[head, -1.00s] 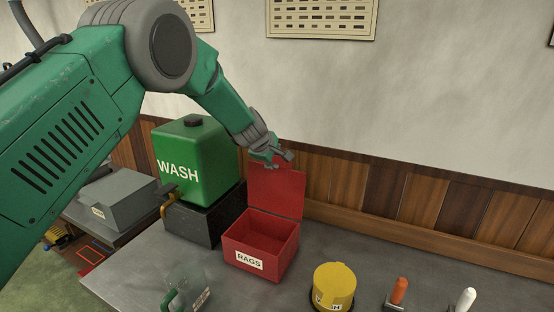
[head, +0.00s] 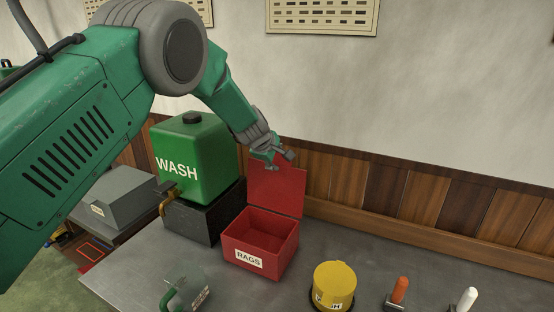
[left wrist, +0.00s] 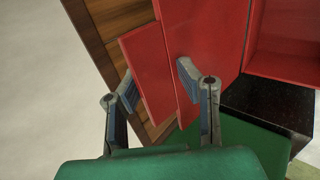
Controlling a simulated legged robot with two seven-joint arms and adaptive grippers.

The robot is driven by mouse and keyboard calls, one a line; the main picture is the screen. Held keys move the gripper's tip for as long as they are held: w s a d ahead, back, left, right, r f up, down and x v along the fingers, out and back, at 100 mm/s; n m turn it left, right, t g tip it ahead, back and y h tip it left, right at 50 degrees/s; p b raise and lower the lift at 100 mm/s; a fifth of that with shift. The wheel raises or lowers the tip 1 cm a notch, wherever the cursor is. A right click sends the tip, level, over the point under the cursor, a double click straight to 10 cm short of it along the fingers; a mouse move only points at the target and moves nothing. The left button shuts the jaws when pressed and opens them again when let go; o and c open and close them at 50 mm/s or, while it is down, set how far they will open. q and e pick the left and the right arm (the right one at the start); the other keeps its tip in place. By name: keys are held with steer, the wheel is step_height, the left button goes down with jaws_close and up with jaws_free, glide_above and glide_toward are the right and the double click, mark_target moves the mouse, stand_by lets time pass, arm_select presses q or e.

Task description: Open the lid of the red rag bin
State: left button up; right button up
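The red rag bin (head: 250,260), labelled RAGS, stands on the grey bench. Its lid (head: 278,192) stands up at the back edge, raised near the wall, and the bin's empty-looking inside shows. My left gripper (head: 276,158) is at the upper left corner of the lid. In the left wrist view my left gripper (left wrist: 158,84) has its fingers spread, with a red lip of the lid (left wrist: 148,75) between and beyond them. Whether a finger touches the lid I cannot tell. My right gripper is not in view.
A green WASH tank (head: 195,150) on a black block (head: 195,222) stands left of the bin. A yellow canister (head: 334,284), an orange-handled tool (head: 399,290) and a white-handled tool (head: 467,298) are to the right. A green handled item (head: 174,296) is at the front.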

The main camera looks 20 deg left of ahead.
arm_select(q)
steer(key=shift+s+r, duration=0.1)
steer(key=shift+r, duration=0.15)
steer(key=v, duration=1.1)
steer(key=shift+s, duration=0.1)
